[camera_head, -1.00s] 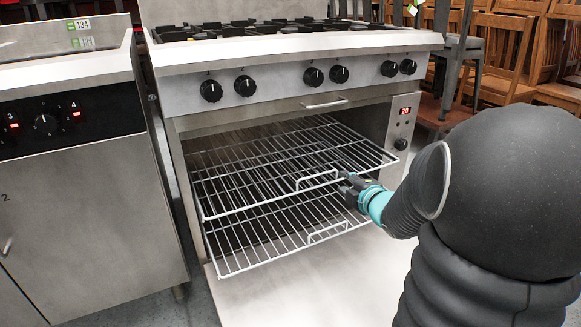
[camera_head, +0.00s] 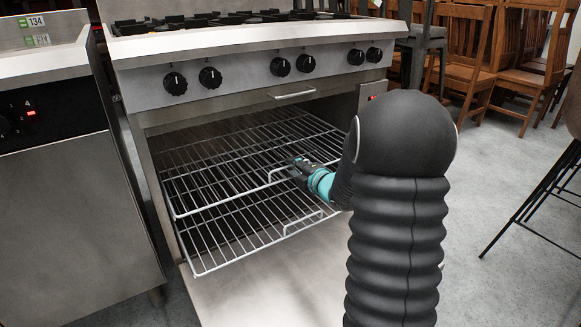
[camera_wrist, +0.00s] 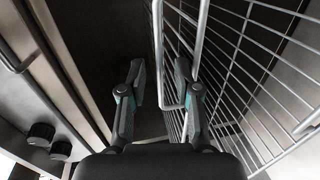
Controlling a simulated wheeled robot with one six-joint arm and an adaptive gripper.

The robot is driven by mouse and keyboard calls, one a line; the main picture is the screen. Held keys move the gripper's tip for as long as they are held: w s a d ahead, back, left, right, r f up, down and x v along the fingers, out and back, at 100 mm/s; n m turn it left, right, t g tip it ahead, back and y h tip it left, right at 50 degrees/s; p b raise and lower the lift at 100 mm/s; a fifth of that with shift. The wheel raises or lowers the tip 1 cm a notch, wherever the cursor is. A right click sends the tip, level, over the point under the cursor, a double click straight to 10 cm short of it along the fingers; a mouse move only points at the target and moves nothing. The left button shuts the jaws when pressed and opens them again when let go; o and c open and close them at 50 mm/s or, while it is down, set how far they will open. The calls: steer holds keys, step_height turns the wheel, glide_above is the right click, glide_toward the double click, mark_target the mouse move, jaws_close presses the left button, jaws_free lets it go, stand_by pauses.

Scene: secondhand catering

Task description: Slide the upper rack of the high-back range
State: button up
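The high-back range (camera_head: 235,88) stands ahead with its oven open. The upper rack (camera_head: 222,201) is a wire grid that sticks out of the oven mouth. A wire handle (camera_head: 283,170) is on its front edge. My gripper (camera_head: 296,166) is at the right part of this handle. In the wrist view, my gripper (camera_wrist: 160,86) is open, its two fingers apart. The handle wire (camera_wrist: 160,55) runs through the gap between them, and the right finger is by the rack's front bar. No clear grip on the wire shows. My arm hides the rack's right end in the head view.
A lower rack (camera_head: 240,257) with its own handle also sticks out below. The lowered oven door (camera_head: 260,290) lies beneath. A steel appliance (camera_head: 75,200) stands close on the left. Wooden chairs (camera_head: 465,50) are behind on the right. The floor (camera_head: 500,140) at right is partly clear.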

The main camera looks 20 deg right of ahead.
steer(key=shift+x, duration=1.35)
jaws_close()
